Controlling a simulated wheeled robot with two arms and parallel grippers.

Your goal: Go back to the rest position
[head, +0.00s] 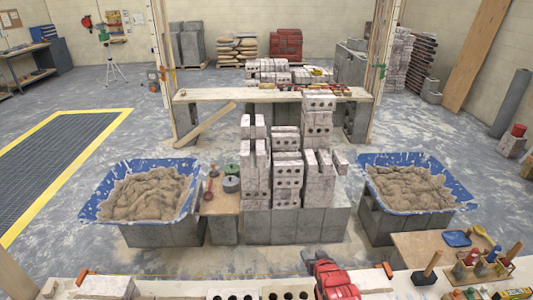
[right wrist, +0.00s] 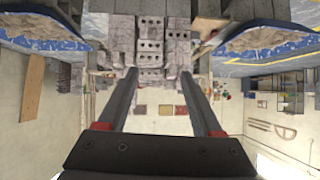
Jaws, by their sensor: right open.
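My right gripper (head: 322,260), with red and dark parts, shows at the bottom centre of the head view, over the near bench. In the right wrist view its two dark fingers (right wrist: 159,73) are spread apart with nothing between them. That view is upside down, with the brick stack (right wrist: 150,45) beyond the fingertips. My left gripper shows in neither view.
Blue tubs of mortar stand left (head: 190,208) and right (head: 372,200) of the brick stack (head: 289,180) on grey blocks. The near bench (head: 180,288) holds bricks and tools. A wooden table (head: 420,250) with brushes and bottles is at lower right. Floor is open at left.

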